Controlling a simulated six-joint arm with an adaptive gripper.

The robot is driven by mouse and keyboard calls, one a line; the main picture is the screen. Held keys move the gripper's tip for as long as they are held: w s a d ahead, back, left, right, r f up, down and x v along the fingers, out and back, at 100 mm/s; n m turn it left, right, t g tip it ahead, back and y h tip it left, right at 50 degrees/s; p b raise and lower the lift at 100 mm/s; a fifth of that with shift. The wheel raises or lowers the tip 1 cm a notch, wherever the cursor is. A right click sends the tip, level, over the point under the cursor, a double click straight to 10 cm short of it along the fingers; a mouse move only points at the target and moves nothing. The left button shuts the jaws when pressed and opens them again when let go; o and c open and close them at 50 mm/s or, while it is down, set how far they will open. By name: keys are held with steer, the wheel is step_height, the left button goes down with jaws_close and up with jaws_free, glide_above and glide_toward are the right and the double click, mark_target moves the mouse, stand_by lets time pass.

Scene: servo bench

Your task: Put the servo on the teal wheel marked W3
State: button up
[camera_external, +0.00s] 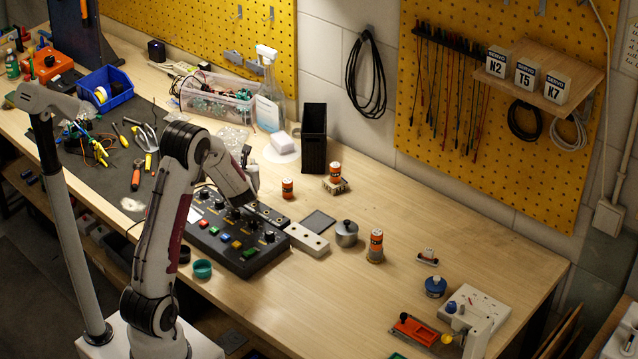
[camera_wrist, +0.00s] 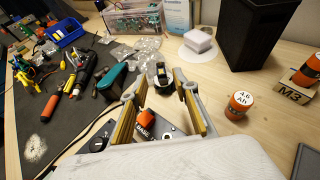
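My gripper (camera_wrist: 160,93) is open in the wrist view, its two fingers well apart with nothing clamped between them. A small round teal piece (camera_external: 202,268), possibly the wheel, lies at the bench's front edge, left of the panel; no W3 mark is readable. White boxes marked SERVO (camera_external: 525,76) sit on the wall shelf.
The black control panel (camera_external: 236,243) with knobs and coloured buttons lies under my arm. Orange cylinders (camera_external: 376,246) stand to its right, and one (camera_wrist: 239,105) shows beside my right finger. A tall black bin (camera_external: 313,138) stands behind.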

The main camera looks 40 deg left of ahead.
steer(key=shift+s+d+r, duration=0.3)
steer(key=shift+s+d, duration=0.15)
steer(key=shift+d, duration=0.05)
stand_by(0.6)
steer(key=s+d+r+n+g, duration=0.1)
steer(key=s+r+n+g, duration=0.3)
steer(key=s+n, duration=0.5)
steer(key=s+d+r+n+g, duration=0.1)
steer(key=s+r+n, duration=0.55)
steer(key=s, duration=0.35)
steer(key=s+d+n+h, duration=0.4)
steer(key=s+d, duration=0.4)
steer(key=d, duration=0.4)
steer(key=s+d+n+t+h, duration=0.1)
steer(key=s+d+n+h, duration=0.4)
steer(key=d, duration=0.7)
steer(key=s+n, duration=0.2)
steer(key=s, duration=0.1)
steer(key=shift+f+h, duration=0.3)
steer(key=shift+f, duration=0.1)
